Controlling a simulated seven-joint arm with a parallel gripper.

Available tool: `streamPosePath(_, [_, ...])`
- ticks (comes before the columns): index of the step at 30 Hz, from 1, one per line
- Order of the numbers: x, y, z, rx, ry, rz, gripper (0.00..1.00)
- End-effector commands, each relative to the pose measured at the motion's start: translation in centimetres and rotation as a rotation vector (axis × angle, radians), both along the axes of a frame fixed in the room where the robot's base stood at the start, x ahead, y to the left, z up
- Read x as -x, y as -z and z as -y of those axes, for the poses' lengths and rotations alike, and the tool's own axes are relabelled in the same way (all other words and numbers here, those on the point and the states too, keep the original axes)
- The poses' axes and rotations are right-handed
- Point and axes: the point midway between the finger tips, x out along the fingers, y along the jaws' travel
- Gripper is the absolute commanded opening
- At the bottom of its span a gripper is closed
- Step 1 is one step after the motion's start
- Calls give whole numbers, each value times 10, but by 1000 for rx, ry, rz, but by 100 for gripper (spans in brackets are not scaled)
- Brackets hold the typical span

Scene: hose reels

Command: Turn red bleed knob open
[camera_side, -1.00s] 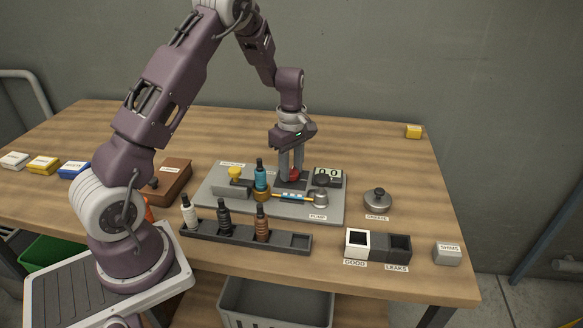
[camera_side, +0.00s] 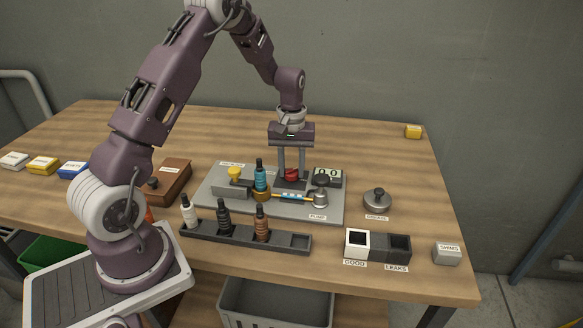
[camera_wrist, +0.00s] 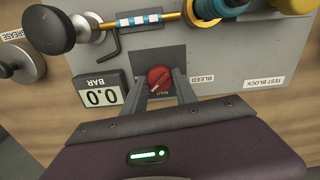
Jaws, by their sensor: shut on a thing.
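The red bleed knob (camera_side: 291,174) sits on its dark block on the grey test plate (camera_side: 218,205). In the wrist view the knob (camera_wrist: 160,78) is round, with a pale pointer line across its face, and it is next to the BLEED label. My gripper (camera_side: 291,170) points straight down at the knob. In the wrist view the two fingers (camera_wrist: 161,82) stand on either side of the knob and are shut on it. Part of the knob is hidden behind the fingers in the side view.
A gauge block (camera_wrist: 101,93) reads 0.0 BAR close beside the knob. The pump (camera_side: 320,190), a blue bottle-shaped part (camera_side: 260,176) and a yellow knob (camera_side: 235,173) stand on the plate. A black rack (camera_side: 245,237) with several bottles lies in front.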

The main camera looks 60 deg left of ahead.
Motion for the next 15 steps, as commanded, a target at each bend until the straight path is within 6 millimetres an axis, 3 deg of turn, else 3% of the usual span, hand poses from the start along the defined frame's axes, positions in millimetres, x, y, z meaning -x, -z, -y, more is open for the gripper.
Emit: streamPosePath(15, [-1,-1,1,1,458,1,0])
